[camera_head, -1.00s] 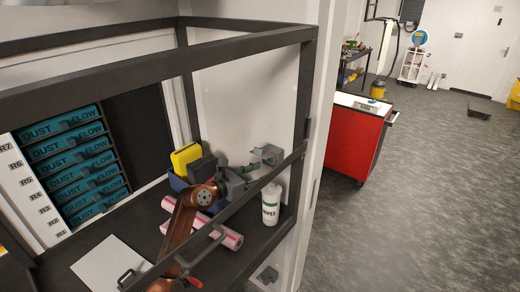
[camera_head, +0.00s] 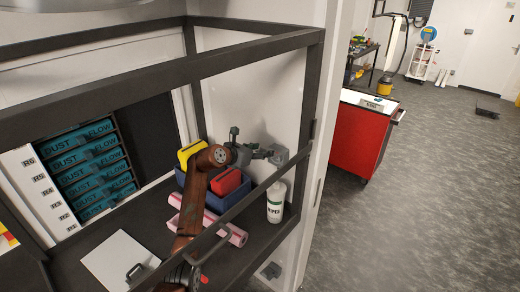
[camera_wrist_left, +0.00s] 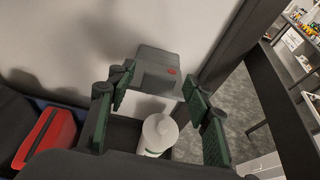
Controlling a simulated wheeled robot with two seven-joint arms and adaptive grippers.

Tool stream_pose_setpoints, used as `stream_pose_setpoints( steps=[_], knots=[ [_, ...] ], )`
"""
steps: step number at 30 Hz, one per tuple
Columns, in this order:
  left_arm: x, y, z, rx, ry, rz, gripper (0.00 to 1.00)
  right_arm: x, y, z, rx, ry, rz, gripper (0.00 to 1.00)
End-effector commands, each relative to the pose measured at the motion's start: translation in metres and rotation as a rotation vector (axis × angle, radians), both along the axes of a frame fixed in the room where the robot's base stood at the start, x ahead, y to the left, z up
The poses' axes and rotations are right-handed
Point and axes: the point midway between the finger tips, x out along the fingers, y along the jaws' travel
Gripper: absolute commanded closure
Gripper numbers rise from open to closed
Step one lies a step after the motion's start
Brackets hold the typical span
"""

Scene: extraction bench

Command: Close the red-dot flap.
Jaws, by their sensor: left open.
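The red dot (camera_wrist_left: 172,71) sits on a grey box-shaped fitting (camera_wrist_left: 158,66) in the left wrist view. In the head view, this grey fitting (camera_head: 281,155) is by the light wall at the right end of the bench. I cannot tell how far its flap stands open. My left gripper (camera_head: 262,152) is open just left of the fitting in the head view. In the wrist view its green-padded fingers (camera_wrist_left: 158,88) are apart, one either side of the fitting, and nothing is held. Contact is unclear. My right gripper is out of view.
A white bottle (camera_head: 275,203) stands below the fitting. A blue bin (camera_head: 216,204) holds a yellow item (camera_head: 190,152) and a red item (camera_head: 228,183). A dark frame rail (camera_head: 262,189) crosses before the bench.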

Motion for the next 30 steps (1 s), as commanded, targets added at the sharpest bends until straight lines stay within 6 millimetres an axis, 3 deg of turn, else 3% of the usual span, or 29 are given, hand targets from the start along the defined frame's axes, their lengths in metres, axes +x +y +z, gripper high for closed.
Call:
stream_pose_setpoints(
  steps=[9, 30],
  knots=[
    [0.0017, -0.0008, -0.0015, 0.001, -0.001, 0.000, 0.55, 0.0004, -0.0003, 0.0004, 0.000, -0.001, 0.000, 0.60],
    [0.0014, -0.0004, -0.0014, 0.000, 0.000, 0.000, 1.00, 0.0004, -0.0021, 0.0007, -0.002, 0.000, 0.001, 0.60]
  ],
)
